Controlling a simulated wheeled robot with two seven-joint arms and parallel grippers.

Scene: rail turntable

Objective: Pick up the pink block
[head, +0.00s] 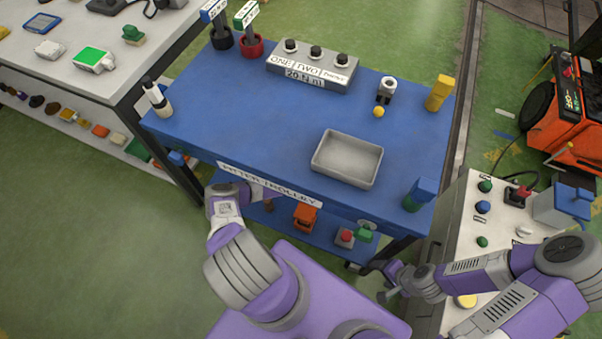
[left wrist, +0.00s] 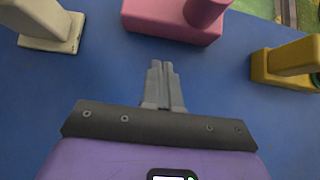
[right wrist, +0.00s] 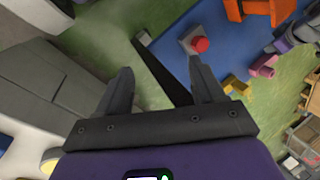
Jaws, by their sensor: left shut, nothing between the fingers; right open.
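The pink block (left wrist: 180,22) lies on a blue surface at the top of the left wrist view, a wide base with a rounded upright part, cut off by the frame edge. A small pink piece, likely the same block, shows in the right wrist view (right wrist: 263,67). I cannot make it out in the head view. My left gripper (left wrist: 164,75) is shut and empty, short of the pink block, its fingers pointing towards it. In the head view the left hand is hidden under the trolley top. My right gripper (right wrist: 160,72) is open and empty, beside the trolley's right front corner.
A cream block (left wrist: 50,28) and a yellow block (left wrist: 285,62) flank the pink one. The blue trolley top (head: 250,125) overhangs the lower shelf, where an orange block (head: 304,217) and a red-topped block (head: 344,237) stand. A white bench (head: 455,215) stands right.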

